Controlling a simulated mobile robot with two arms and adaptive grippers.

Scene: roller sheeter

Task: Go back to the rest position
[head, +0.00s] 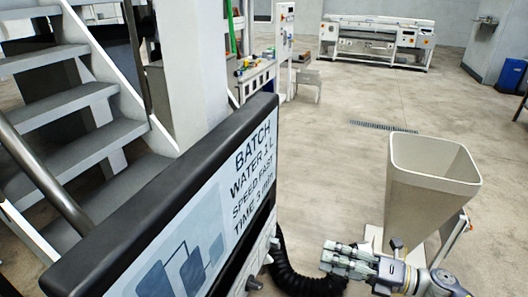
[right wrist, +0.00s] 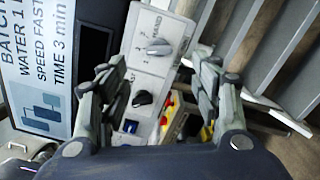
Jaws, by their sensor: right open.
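My right gripper (head: 335,258) is in the lower middle of the head view, right of the control panel's edge and left of the tall hopper. In the right wrist view the same gripper (right wrist: 158,85) shows its two fingers spread wide with nothing between them. The screen sign (head: 215,240) reads batch, water, speed fast, time 3 min. My left gripper is not in view.
A tall beige hopper (head: 420,205) stands close on the right. Grey stairs (head: 70,110) and a pillar (head: 195,70) are on the left. A long white machine (head: 375,42) and a blue bin (head: 510,75) are far back. The middle floor is clear.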

